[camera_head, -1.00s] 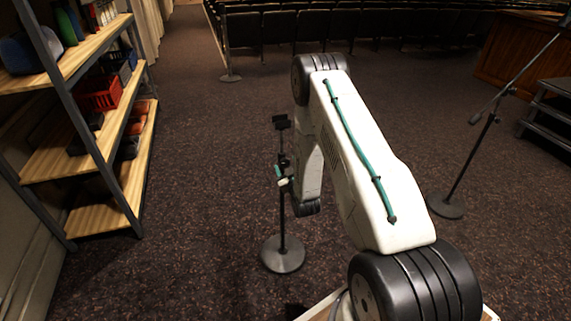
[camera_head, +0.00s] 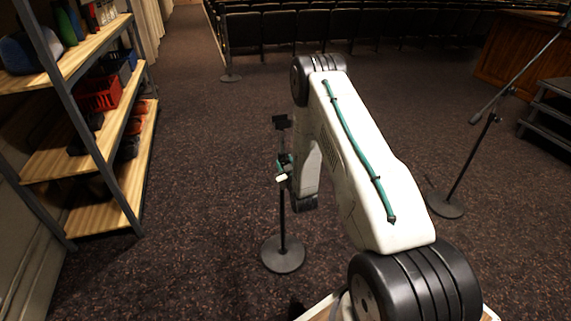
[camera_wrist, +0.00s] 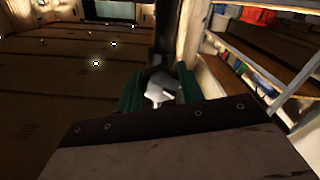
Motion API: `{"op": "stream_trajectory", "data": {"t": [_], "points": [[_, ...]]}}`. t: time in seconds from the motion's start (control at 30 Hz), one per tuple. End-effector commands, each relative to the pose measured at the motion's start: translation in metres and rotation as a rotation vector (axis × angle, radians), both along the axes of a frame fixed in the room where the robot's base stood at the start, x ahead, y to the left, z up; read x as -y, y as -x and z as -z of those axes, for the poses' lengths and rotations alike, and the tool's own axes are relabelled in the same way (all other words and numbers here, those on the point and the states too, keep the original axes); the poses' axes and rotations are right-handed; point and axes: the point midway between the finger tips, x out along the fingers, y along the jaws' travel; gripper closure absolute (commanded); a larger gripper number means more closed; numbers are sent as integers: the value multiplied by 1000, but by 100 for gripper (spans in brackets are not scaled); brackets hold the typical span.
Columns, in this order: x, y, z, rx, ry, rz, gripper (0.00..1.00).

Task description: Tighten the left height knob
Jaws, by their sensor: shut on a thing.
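The left stand (camera_head: 283,220) is a thin dark pole rising upright from a round grey base (camera_head: 283,254), with a small black holder (camera_head: 281,121) at its top. Its height knob (camera_head: 282,178) is small and whitish, on the upper part of the pole. In the wrist view the knob (camera_wrist: 159,91) looks pale grey and winged, and sits between the teal fingers. My gripper (camera_head: 285,163) is shut on this knob beside the pole. The wrist view shows the fingers of my gripper (camera_wrist: 160,90) on either side of it. The knob's underside is hidden.
A second stand with a boom (camera_head: 470,160) is at the right, by dark steps (camera_head: 550,112). Shelves (camera_head: 95,160) with bins and a red crate (camera_head: 98,95) are at the left. Rows of seats (camera_head: 300,30) line the back. Carpet around the left stand is clear.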

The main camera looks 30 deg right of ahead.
Motion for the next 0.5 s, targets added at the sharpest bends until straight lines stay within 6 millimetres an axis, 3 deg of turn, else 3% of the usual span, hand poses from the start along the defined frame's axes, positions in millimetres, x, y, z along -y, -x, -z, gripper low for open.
{"op": "stream_trajectory", "data": {"t": [0.5], "points": [[-1, 0, 0, 98, -340, 0, 86]]}}
